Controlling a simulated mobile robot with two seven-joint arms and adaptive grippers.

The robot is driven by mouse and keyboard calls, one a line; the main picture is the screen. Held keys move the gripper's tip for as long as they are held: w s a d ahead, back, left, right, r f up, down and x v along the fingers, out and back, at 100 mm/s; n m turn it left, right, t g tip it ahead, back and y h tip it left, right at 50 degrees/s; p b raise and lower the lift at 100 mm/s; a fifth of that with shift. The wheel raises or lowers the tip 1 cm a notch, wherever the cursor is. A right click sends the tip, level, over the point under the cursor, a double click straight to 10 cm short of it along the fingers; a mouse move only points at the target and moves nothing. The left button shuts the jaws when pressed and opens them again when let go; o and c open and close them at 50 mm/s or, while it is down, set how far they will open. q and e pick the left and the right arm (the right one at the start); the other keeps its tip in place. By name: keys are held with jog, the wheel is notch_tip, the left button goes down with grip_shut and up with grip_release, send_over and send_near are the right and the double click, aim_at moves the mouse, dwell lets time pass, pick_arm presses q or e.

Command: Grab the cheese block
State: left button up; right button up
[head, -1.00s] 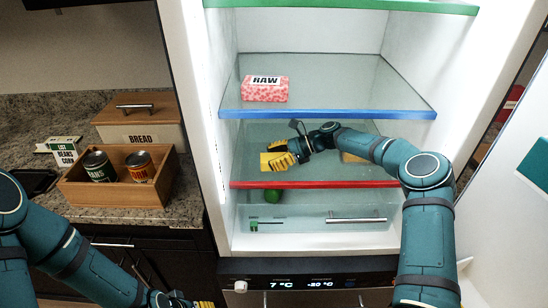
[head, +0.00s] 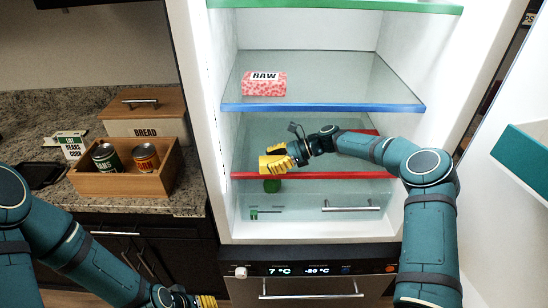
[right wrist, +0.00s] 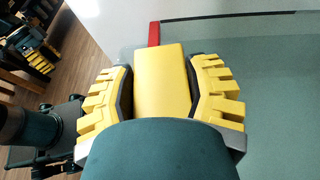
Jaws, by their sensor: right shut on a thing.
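The cheese block (right wrist: 163,80) is a plain yellow block. In the right wrist view it sits between the two fingers of my right gripper (right wrist: 163,88), which is shut on it. In the head view my right gripper (head: 280,158) is at the red-edged shelf (head: 340,176), below the blue-edged shelf; the block cannot be told apart from the yellow fingers there. My left gripper (head: 192,301) is low at the bottom edge, partly cut off, and its jaw state is unclear.
A pink RAW package (head: 264,84) lies on the blue-edged shelf (head: 325,106) above. A green round item (head: 272,186) is in the clear drawer below. A wooden crate (head: 130,182) with cans and a bread box (head: 145,130) stand on the left counter. The fridge door (head: 515,130) is open at right.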

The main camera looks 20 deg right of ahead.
jog(key=shift+s+a, duration=0.15)
jog(key=shift+s, duration=0.35)
jog(key=o, duration=1.4)
jog(key=shift+w, duration=0.1)
jog(key=v, duration=1.2)
jog(key=shift+r, duration=0.1)
jog(key=shift+c, duration=0.2)
